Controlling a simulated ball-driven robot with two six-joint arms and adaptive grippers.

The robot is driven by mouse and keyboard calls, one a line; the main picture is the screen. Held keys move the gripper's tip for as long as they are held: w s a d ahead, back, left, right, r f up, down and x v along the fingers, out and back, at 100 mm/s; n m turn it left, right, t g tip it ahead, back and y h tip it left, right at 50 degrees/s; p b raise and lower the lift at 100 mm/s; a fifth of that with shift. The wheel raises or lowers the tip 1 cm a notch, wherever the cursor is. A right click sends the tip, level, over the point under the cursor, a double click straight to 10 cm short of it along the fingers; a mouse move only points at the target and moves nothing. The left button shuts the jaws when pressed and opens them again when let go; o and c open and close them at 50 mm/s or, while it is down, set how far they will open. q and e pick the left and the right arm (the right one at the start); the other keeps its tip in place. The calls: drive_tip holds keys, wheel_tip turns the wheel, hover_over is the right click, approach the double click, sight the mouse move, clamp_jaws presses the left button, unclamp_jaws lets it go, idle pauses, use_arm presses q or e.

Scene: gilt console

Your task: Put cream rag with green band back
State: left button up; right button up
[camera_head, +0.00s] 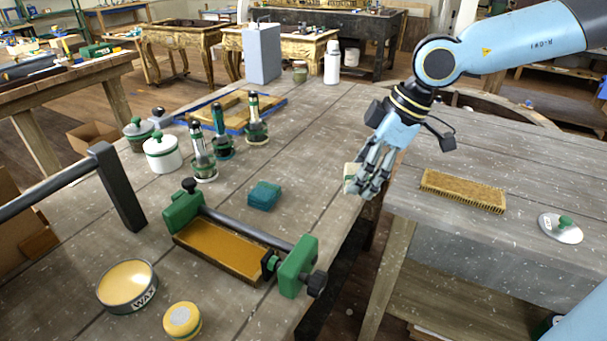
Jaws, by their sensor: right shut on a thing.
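My right gripper (366,184) comes in from the upper right and is shut on a small cream thing. This looks like the cream rag (350,177), though the fingers hide much of it and its green band is hard to make out. The gripper points down over the right edge of the near workbench (310,210), close to the gap beside the grey table at right. I cannot tell whether the rag touches the bench. My left gripper is not in view.
A teal block (264,195) and a green clamp (297,267) with a brown board stand left of the gripper. A wax tin (127,285), a white lidded jar (163,153) and several green-banded tools stand farther left. A brush (462,190) lies at right.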

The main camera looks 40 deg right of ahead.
sight(355, 169)
drive_tip(key=w+f+b, duration=0.1)
drive_tip(key=b, duration=0.1)
drive_tip(key=w+f+b, duration=0.1)
drive_tip(key=b, duration=0.1)
drive_tip(key=shift+w+a+f, duration=0.15)
drive_tip(key=shift+a+f, duration=0.15)
drive_tip(key=shift+a, duration=0.05)
drive_tip(key=w+a+f+b, duration=0.1)
drive_tip(key=w, duration=0.1)
drive_tip(key=w+a+f+b, duration=0.1)
drive_tip(key=w+f, duration=0.1)
drive_tip(key=w, duration=0.1)
drive_tip(key=w+a+f+b, duration=0.1)
drive_tip(key=w, duration=0.2)
drive_tip(key=shift+w+a+f, duration=0.15)
drive_tip(key=shift+a+f, duration=0.05)
drive_tip(key=shift+f, duration=0.05)
drive_tip(key=shift+w+f, duration=0.1)
drive_tip(key=shift+f, duration=2.05)
drive_tip(key=shift+f, duration=0.15)
drive_tip(key=o, duration=1)
drive_tip(key=shift+o, duration=0.2)
